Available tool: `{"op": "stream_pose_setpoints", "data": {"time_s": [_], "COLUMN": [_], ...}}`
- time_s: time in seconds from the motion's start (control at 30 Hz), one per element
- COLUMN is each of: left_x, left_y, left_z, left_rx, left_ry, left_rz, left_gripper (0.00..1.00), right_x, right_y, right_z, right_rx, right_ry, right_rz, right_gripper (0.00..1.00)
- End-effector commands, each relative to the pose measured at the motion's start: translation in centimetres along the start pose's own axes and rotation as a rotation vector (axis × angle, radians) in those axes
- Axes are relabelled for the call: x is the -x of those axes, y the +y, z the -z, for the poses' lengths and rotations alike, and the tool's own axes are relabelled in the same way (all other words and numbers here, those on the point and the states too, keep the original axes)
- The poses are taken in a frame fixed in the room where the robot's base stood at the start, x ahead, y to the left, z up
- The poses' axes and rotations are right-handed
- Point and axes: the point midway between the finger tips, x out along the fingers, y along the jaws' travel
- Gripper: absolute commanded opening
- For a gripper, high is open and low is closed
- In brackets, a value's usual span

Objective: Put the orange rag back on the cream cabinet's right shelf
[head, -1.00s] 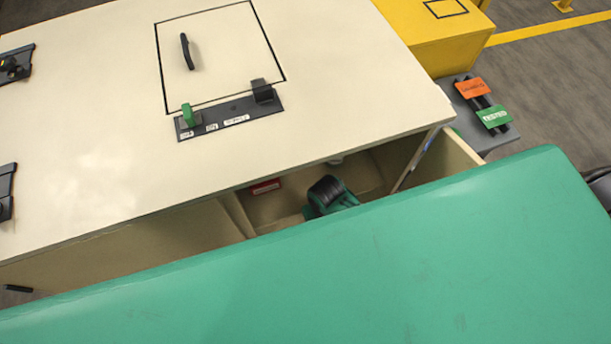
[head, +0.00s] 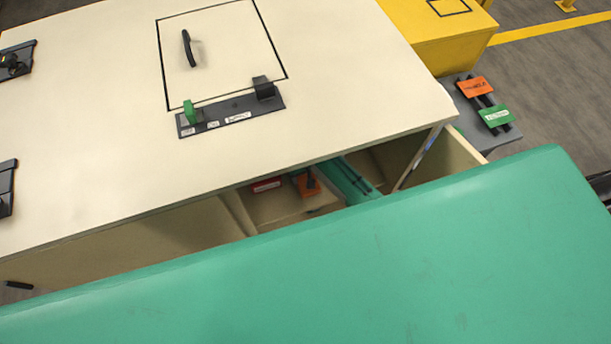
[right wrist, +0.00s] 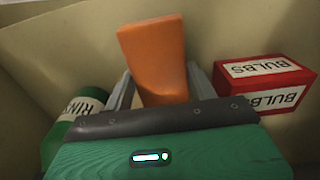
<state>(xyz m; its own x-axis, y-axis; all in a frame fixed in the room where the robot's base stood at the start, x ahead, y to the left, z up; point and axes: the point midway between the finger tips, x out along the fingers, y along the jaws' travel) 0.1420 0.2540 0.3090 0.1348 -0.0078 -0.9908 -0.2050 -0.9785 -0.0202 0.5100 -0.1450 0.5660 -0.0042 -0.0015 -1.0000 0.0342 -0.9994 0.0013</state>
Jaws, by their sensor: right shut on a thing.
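The cream cabinet (head: 90,130) fills the left and middle of the head view, with its open compartments below the top edge. My right gripper (head: 310,182) is inside the right-hand compartment, right of a divider, and is shut on the orange rag (head: 304,188). In the right wrist view the orange rag (right wrist: 154,55) stands up between the two grey fingers of my right gripper (right wrist: 160,85). I cannot tell whether the rag touches the shelf. My left gripper is not in view.
A red-and-white bulbs box (right wrist: 262,82) and a green bottle with a white label (right wrist: 85,105) flank the gripper. The box also shows in the head view (head: 266,185). A yellow cabinet (head: 430,35) and a grey stand with orange and green tags (head: 478,88) are at right.

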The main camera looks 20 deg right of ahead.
Motion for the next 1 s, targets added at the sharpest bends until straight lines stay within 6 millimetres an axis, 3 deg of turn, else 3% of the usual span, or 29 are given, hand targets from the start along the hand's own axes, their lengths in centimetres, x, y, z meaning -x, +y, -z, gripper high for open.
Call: {"op": "stream_pose_setpoints", "data": {"time_s": [0.13,0.5,0.53,0.63,1.0], "left_x": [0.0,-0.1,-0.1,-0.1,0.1], "left_y": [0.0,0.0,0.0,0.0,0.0], "left_z": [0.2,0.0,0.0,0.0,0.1], "left_rx": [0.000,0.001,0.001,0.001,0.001], "left_ry": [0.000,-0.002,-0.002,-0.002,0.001], "left_rz": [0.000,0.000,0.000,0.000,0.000], "left_gripper": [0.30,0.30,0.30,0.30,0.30], "right_x": [-1.3,-1.7,-1.7,-1.7,-1.1], "right_y": [0.0,-0.1,-0.1,0.0,0.0], "right_z": [0.1,0.1,0.1,0.1,0.1], "right_rx": [0.000,0.000,0.000,0.000,0.000], "right_ry": [0.002,0.003,0.003,0.003,0.004], "right_rz": [0.001,0.001,0.001,0.001,0.001], "right_gripper": [0.39,0.39,0.59,0.79,0.79]}}
